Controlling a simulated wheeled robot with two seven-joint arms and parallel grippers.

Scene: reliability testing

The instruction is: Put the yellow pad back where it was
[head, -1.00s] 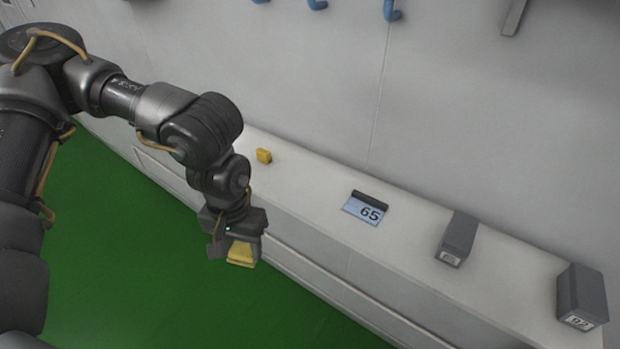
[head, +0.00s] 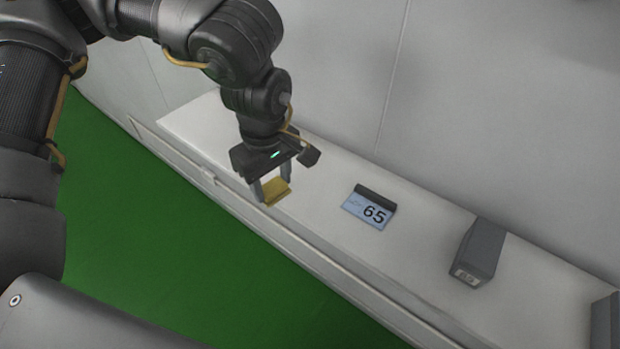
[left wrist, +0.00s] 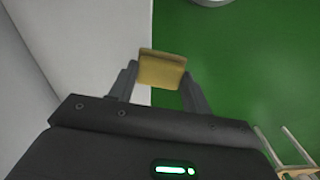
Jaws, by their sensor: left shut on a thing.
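The yellow pad (head: 274,191) is held between the fingers of my left gripper (head: 272,188), near the front edge of the white ledge in the head view. I cannot tell how high above the ledge it is. In the left wrist view the yellow pad (left wrist: 161,70) sits between the two fingertips of the left gripper (left wrist: 160,77), with green floor and white ledge behind it. My right gripper is not in view.
The white ledge (head: 330,232) runs along the wall. On it stand a blue card marked 65 with a dark holder (head: 368,208), a grey block (head: 479,252), and another grey block (head: 606,325) cut off at the right edge. Green floor (head: 170,230) lies in front.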

